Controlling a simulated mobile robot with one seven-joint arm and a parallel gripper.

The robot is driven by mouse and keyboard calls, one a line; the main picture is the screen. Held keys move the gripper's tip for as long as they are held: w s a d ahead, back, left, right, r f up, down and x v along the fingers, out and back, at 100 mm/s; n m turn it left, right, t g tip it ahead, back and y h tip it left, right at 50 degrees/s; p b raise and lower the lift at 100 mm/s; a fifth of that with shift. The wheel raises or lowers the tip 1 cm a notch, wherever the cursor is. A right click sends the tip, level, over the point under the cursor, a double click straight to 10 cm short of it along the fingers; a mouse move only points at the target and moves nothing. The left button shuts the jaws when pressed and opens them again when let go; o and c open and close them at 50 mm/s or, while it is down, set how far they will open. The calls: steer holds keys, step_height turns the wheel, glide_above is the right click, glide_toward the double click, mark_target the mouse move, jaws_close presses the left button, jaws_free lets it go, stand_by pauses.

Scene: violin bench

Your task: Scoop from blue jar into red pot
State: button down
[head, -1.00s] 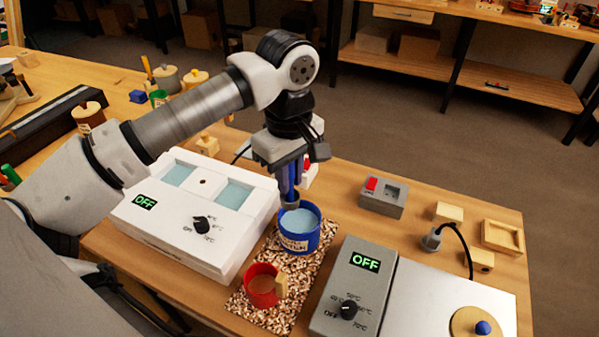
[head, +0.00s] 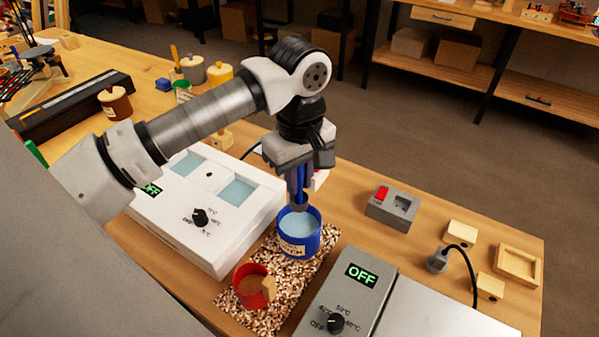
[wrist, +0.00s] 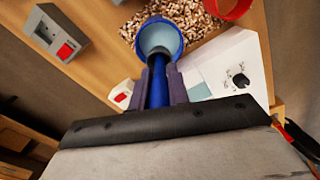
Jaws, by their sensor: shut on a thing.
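A blue jar (head: 298,246) with a paper label and pale blue contents stands on the speckled mat (head: 287,278). My gripper (head: 299,190) points down and is shut on the blue handle of a scoop (wrist: 158,85). The scoop's grey end is at the jar's mouth, over the pale blue contents; I cannot tell if it touches them. In the wrist view the jar (wrist: 160,38) is just beyond the fingertips, and part of the red pot (wrist: 232,8) shows.
A white two-well heater (head: 200,235) reading OFF stands left of the mat. A grey hot plate (head: 350,300), also OFF, stands to the right. A grey box with a red switch (head: 392,207) and a corded plug (head: 438,260) lie behind it.

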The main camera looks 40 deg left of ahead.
step_height(320, 180, down, 11)
steer(key=b, duration=0.9)
steer(key=shift+r, duration=0.1)
stand_by(0.3)
steer(key=shift+r+p, duration=3.95)
steer(key=shift+r, duration=2.9)
